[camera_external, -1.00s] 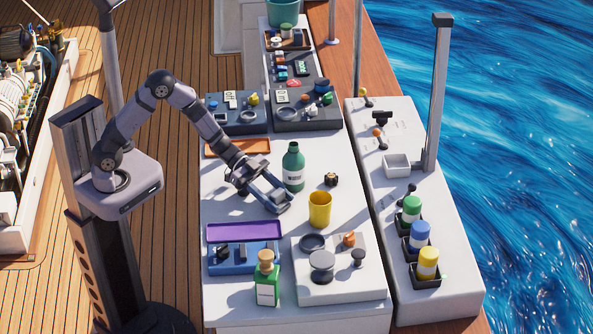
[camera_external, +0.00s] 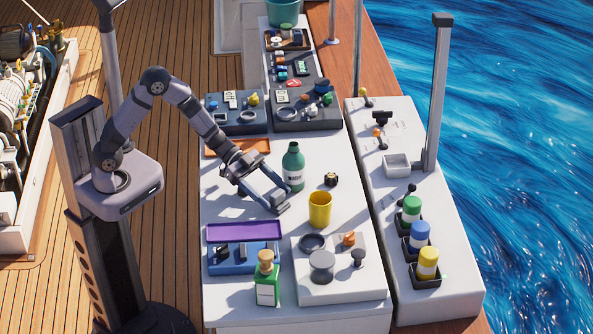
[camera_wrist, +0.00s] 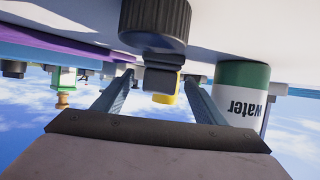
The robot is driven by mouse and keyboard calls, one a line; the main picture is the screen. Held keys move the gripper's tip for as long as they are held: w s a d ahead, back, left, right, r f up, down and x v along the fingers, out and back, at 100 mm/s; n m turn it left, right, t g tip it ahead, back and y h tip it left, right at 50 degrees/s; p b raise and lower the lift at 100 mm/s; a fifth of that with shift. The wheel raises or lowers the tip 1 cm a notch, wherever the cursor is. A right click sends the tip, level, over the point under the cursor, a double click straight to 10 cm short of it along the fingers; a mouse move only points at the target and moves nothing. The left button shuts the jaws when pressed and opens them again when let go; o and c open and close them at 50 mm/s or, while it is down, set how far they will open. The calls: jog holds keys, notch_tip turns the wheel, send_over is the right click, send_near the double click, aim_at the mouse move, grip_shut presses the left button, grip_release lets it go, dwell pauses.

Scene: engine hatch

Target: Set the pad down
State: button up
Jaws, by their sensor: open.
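The pad is most likely the black round piece with a ribbed side (camera_wrist: 155,22) in the wrist view, with a small dark block on it. That view is upside down, with the white table along its top; the pad's far edge is cut off, so its contact with the table is unclear. My gripper (camera_wrist: 160,76) is open, one finger on each side of the dark block, with gaps visible. In the external view my gripper (camera_external: 284,200) is low over the white table, between the green bottle and the purple tray; I cannot pick out the pad there.
The green bottle (camera_external: 293,168) stands close beside my gripper, and the yellow cup (camera_external: 320,209) stands to its right. The purple tray (camera_external: 243,232) and a white block with round parts (camera_external: 340,285) are nearer the front. A small black item (camera_external: 331,179) lies right of the bottle.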

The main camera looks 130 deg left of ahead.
jog(key=v, duration=0.9)
jog(key=shift+s+r, duration=0.1)
jog(key=shift+s, duration=0.2)
